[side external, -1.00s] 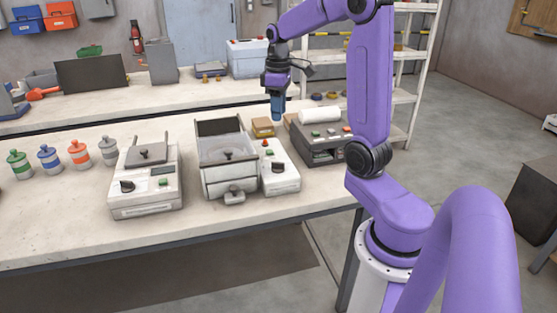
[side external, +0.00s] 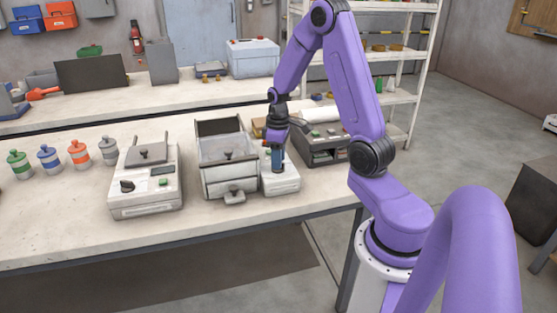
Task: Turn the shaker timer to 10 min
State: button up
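A small white control box (side external: 285,187) stands on the bench, right of an open-topped pale machine (side external: 228,180). Its dark knob, visible a second ago, is now hidden behind my gripper (side external: 278,169). The fingers point down over the box's top, at or just above the knob. I cannot tell whether they touch it, or whether they are open or shut. No dial marks or minute figures are readable. Another white machine (side external: 147,195) at left has its own dark knob (side external: 127,186), a small display and a green button.
Several lidded jars (side external: 78,154) stand at the left of the bench (side external: 60,215). A grey machine (side external: 322,150) with a white roll (side external: 320,115) stands close on the right of the control box. The bench front at left is clear.

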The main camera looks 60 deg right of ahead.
jog(key=shift+f, duration=0.5)
grip_shut()
